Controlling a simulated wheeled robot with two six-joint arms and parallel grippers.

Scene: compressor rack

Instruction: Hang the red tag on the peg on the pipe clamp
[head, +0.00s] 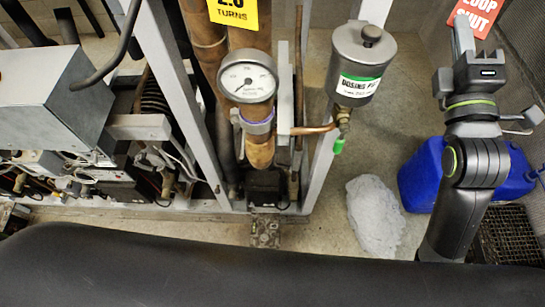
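The red tag (477,16) with white lettering is at the top right corner, tilted and partly cut off by the frame edge. My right gripper (461,22) reaches up to it from below, with its narrow fingers together at the tag's left edge; it looks shut on the tag. A pale purple pipe clamp (258,123) circles the copper pipe (260,150) below the gauge, left of the picture's middle. I cannot make out its peg clearly. The gripper and tag are well to the right of the clamp. My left gripper is not in view.
A round pressure gauge (247,76) sits just above the clamp. A grey dosing pot (360,62) stands between clamp and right arm. A yellow sign (236,14) is above.

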